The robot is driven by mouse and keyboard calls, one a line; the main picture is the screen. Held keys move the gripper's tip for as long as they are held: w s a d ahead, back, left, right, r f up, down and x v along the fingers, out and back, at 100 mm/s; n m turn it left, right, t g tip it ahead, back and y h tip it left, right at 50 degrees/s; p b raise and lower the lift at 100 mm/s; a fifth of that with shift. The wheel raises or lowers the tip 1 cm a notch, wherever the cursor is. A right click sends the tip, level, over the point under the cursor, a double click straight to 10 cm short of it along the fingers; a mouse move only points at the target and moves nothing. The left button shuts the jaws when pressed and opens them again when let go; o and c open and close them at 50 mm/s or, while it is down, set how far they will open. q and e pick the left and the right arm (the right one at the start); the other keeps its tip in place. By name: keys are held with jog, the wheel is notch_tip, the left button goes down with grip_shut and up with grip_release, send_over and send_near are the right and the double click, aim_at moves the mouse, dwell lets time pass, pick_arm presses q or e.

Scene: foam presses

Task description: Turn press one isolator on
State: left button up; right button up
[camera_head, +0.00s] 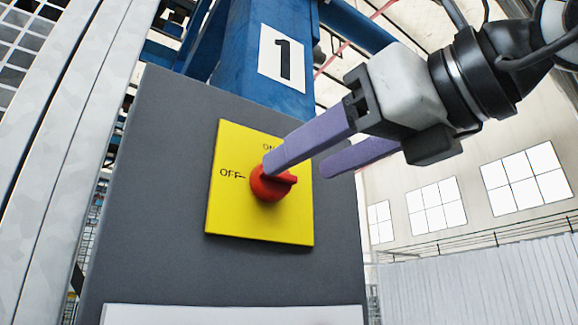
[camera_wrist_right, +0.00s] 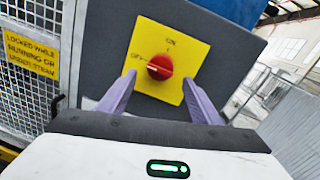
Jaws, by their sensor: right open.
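The press one isolator is a red rotary knob (camera_head: 268,187) on a yellow plate (camera_head: 230,205) fixed to a dark grey panel. OFF is printed to the knob's left and ON above it. In the right wrist view the knob (camera_wrist_right: 160,67) shows a pale pointer line lying toward OFF. My right gripper (camera_head: 297,168) is open, its two purple fingers reaching in from the upper right. In the head view one fingertip overlaps the knob's top edge; contact cannot be told. In the wrist view the fingers (camera_wrist_right: 158,82) stand apart on either side of the knob. My left gripper is out of view.
The grey panel (camera_head: 160,170) stands before a blue column bearing a number 1 sign (camera_head: 282,58). A white sheet (camera_head: 230,315) is below the plate. A mesh guard with a yellow warning sign (camera_wrist_right: 31,58) stands at left in the wrist view.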

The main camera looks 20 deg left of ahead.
aim_at(284, 178)
jog(key=p+x, duration=0.1)
jog(key=x, duration=0.4)
jog(key=shift+w+a, duration=0.1)
jog(key=c, duration=1)
